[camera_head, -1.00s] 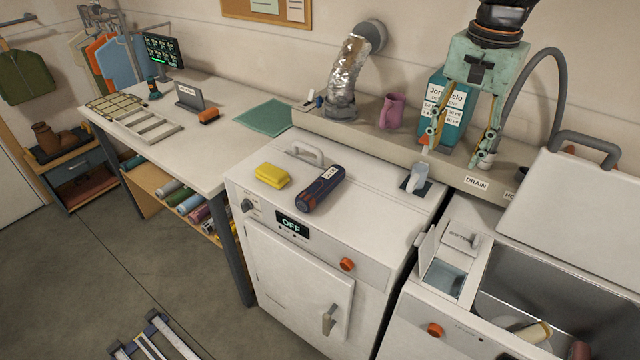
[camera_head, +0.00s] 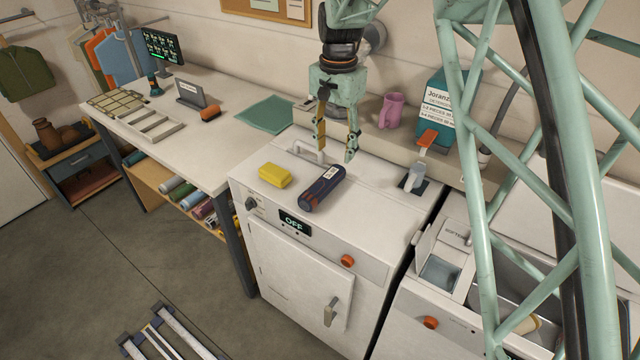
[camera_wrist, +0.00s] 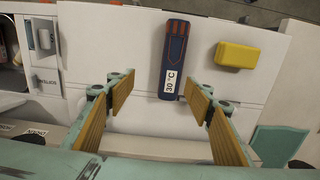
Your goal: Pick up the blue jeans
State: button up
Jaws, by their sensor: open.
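A dark blue roll with orange lines, which looks like the rolled blue jeans (camera_head: 319,190), lies on top of the white dryer (camera_head: 385,205). Its white tag reads 30 °C in the wrist view, where the roll (camera_wrist: 176,50) lies upright in the picture, between and beyond the finger tips. My gripper (camera_head: 335,153) is open and empty, above the back of the dryer top, pointing down, just behind the roll. The wrist view shows both fingers of my gripper (camera_wrist: 162,88) spread apart, with the tagged end near the gap. Nothing touches the roll that I can see.
A yellow block (camera_head: 274,176) lies close left of the roll. A handle (camera_head: 308,151) stands behind it. A pink jug (camera_head: 391,110) and teal detergent box (camera_head: 438,100) stand on the back ledge.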

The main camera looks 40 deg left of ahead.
aim_at(323, 181)
jog(key=a, duration=0.1)
jog(key=s+a+f, duration=0.1)
jog(key=a, duration=0.1)
jog(key=shift+s+a+f, duration=0.1)
jog(key=shift+s+f, duration=0.1)
jog(key=shift+s, duration=0.1)
jog(key=shift+f+p, duration=0.3)
jog(key=shift+f, duration=4)
jog(key=shift+w+f, duration=0.1)
jog(key=shift+f, duration=2.5)
jog(key=c, duration=1.1)
